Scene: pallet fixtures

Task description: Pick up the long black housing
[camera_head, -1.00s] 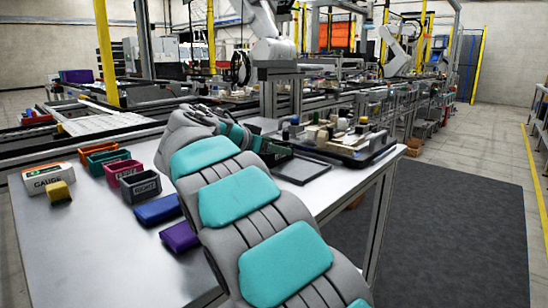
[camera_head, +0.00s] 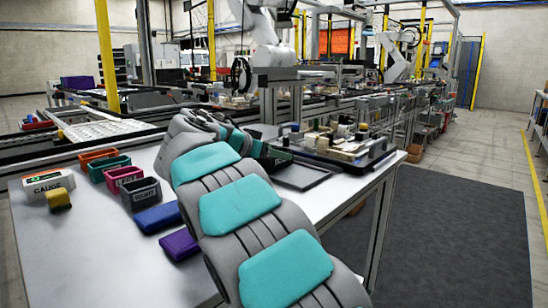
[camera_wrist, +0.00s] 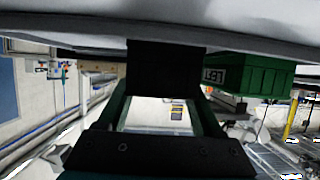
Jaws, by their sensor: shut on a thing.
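The long black housing (camera_wrist: 165,68) shows in the wrist view as a plain dark block between the two fingers of my gripper (camera_wrist: 163,100). My gripper is shut on it. The block's upper end in the picture reaches the pale surface. I cannot tell whether it touches that surface. In the head view my gripper (camera_head: 268,155) is at the far part of the table, beside a flat black tray (camera_head: 305,175). My arm hides most of the gripper there, and the housing cannot be made out.
A green bin (camera_wrist: 262,76) is close to the right of the housing in the wrist view. Several coloured bins, including an orange one (camera_head: 98,155) and a blue one (camera_head: 158,217), stand left of my arm. A loaded black tray (camera_head: 350,150) is at the right.

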